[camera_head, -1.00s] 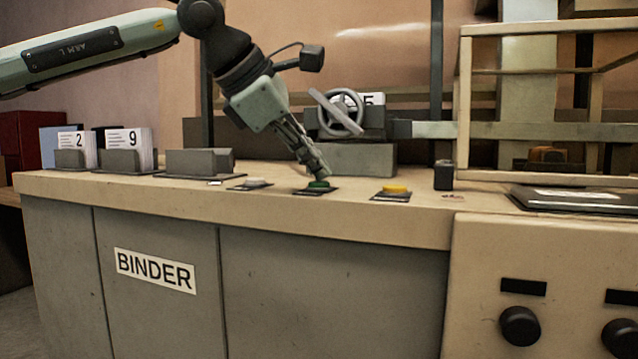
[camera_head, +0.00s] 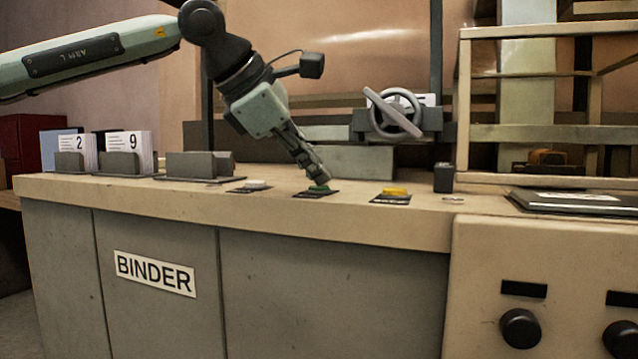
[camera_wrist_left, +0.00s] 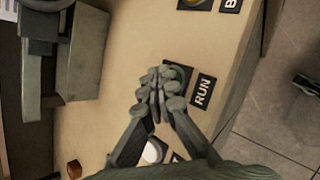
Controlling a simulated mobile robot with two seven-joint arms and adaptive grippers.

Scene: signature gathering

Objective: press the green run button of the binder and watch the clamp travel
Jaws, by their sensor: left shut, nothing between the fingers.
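My left gripper (camera_head: 318,180) is shut and empty, pointing down with its fingertips at the green run button (camera_head: 317,189) on the binder top (camera_head: 285,208). The fingertips seem to touch the button. In the left wrist view, the closed fingers (camera_wrist_left: 160,78) cover most of the green button (camera_wrist_left: 181,73), beside a black RUN label (camera_wrist_left: 202,92). The clamp (camera_head: 431,120), a grey block with a handwheel (camera_head: 393,113), stands behind and right of the gripper, on a rail. My right gripper is not in view.
A white button (camera_head: 254,185) lies left of the green one and a yellow button (camera_head: 394,192) right of it. Numbered booklets (camera_head: 130,148) stand in grey holders at the left. A small black block (camera_head: 444,177) and a wooden frame (camera_head: 464,105) are at the right.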

